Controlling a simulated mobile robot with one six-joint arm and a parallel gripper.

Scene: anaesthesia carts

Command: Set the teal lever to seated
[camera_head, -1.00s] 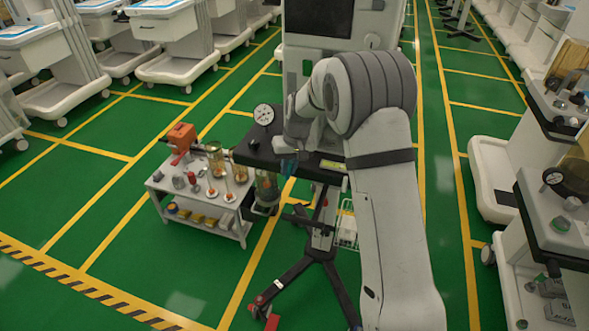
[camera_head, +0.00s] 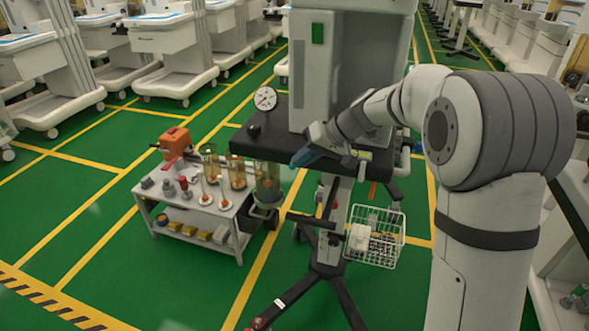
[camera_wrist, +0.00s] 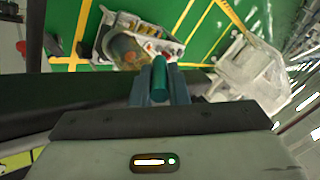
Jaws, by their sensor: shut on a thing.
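The teal lever (camera_wrist: 159,80) shows in the wrist view as a rounded teal bar between my fingers. My gripper (camera_wrist: 159,88) is shut on it, with one finger on each side. In the head view my gripper (camera_head: 303,157) is a dark blue shape at the front edge of the cart's black worktop (camera_head: 262,145).
A low white table (camera_head: 222,222) with glass canisters and an orange device (camera_head: 175,141) stands left of the cart. A wire basket (camera_head: 388,250) hangs below the worktop. The cart's dark legs spread on the green floor, with open floor at left.

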